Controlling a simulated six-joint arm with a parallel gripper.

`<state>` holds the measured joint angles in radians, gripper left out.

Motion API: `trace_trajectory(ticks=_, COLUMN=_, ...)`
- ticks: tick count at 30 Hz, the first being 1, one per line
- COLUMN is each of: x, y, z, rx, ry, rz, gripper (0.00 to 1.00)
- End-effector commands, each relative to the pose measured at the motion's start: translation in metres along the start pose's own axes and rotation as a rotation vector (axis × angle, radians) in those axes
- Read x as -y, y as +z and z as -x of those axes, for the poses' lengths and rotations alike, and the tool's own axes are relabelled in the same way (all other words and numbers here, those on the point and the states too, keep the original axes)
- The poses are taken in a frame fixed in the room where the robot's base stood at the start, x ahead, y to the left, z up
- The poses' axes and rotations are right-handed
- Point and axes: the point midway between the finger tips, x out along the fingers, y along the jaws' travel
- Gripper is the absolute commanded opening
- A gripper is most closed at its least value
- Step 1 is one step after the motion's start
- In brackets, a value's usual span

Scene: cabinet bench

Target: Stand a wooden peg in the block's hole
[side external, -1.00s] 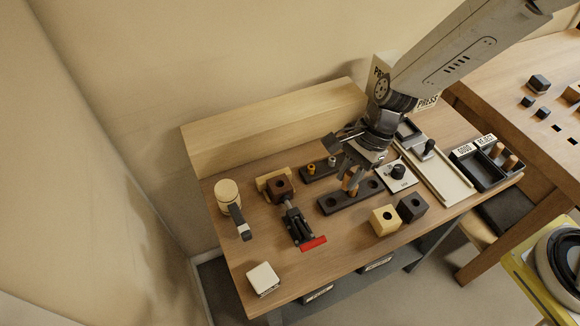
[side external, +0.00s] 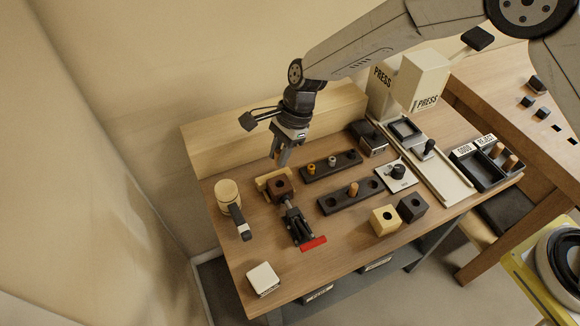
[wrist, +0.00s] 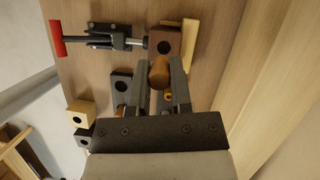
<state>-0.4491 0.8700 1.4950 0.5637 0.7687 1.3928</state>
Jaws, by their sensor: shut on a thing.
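The dark brown block (side external: 280,187) with a hole in its top sits at a light wooden stop, in front of the clamp. In the wrist view the block (wrist: 165,44) shows its dark hole. My gripper (side external: 281,161) is above and slightly behind the block, shut on a wooden peg (wrist: 159,72). In the wrist view the peg is between the fingers, its end overlapping the block's near edge. The peg appears apart from the block. Another wooden peg (side external: 353,189) stands in the middle of a dark rack (side external: 334,204).
The toggle clamp (side external: 296,224) with a red handle lies in front of the block. A mallet (side external: 232,204) lies left of it. A second rack (side external: 316,175) stands to the right. Pale (side external: 384,220) and dark (side external: 411,207) holed blocks stand farther right. The bench's front middle is clear.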

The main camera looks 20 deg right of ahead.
Motion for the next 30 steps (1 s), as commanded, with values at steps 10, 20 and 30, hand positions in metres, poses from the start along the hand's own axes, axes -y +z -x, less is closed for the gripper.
trace_trajectory(ticks=10, x=0.001, y=0.0, z=-0.002, rx=0.0, ry=0.0, rz=0.0, gripper=0.0)
trace_trajectory(ticks=20, x=0.001, y=-0.006, z=-0.015, rx=0.0, ry=0.0, rz=-0.001, gripper=0.0)
trace_trajectory(ticks=30, x=0.001, y=-0.015, z=-0.037, rx=0.0, ry=0.0, rz=0.0, gripper=0.0)
